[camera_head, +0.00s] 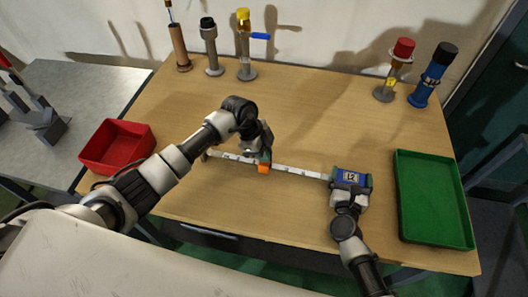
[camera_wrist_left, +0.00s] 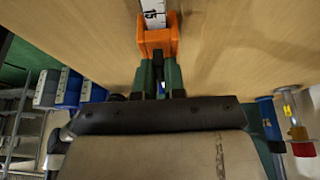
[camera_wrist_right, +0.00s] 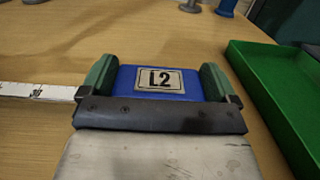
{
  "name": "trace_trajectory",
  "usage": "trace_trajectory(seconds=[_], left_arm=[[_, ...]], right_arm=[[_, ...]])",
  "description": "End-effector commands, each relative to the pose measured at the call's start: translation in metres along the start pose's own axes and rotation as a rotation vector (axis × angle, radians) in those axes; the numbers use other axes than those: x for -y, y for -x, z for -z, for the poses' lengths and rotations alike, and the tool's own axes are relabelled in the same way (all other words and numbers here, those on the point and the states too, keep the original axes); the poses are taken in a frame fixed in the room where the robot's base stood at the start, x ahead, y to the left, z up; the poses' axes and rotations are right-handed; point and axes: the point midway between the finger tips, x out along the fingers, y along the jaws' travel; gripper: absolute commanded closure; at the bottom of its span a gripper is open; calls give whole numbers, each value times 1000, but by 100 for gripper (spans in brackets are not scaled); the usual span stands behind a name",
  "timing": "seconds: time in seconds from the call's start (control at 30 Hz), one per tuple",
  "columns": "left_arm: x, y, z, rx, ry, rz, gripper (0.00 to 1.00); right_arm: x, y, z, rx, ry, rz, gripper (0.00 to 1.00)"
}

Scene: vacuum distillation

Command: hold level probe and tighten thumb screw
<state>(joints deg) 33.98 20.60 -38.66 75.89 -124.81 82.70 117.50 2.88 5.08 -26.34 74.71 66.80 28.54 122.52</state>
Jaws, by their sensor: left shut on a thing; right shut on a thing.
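The level probe is a white graduated strip (camera_head: 300,174) with a blue head (camera_wrist_right: 155,95) labelled L2 at its right end. An orange slider (camera_head: 263,169) sits on the strip and also shows in the left wrist view (camera_wrist_left: 158,40). My left gripper (camera_head: 264,158) is shut at the orange slider, its green fingers close together against it; a thumb screw between them is mostly hidden. My right gripper (camera_head: 350,182) is shut on the blue head, one green finger on each side.
A red bin (camera_head: 117,146) stands at the left and a green tray (camera_head: 432,198) at the right. Stands with tubes line the back, including a blue cylinder (camera_head: 433,76) and a red-capped one (camera_head: 397,68). The wooden table (camera_head: 310,110) is clear behind the strip.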

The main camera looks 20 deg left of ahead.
Motion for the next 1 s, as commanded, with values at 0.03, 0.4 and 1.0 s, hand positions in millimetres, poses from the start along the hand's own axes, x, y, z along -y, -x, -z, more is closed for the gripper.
trace_trajectory(seconds=[0.03, 0.4, 1.0], left_arm=[[1, 1, 0, 1, -10, -3, 100], [2, 1, 0, 3, -208, -84, 100], [4, 1, 1, 4, -732, -301, 100]], right_arm=[[0, 0, 0, 0, 3, 0, 57], [0, 0, 0, 0, 3, -1, 57], [0, 0, 0, 0, 3, -1, 57]])
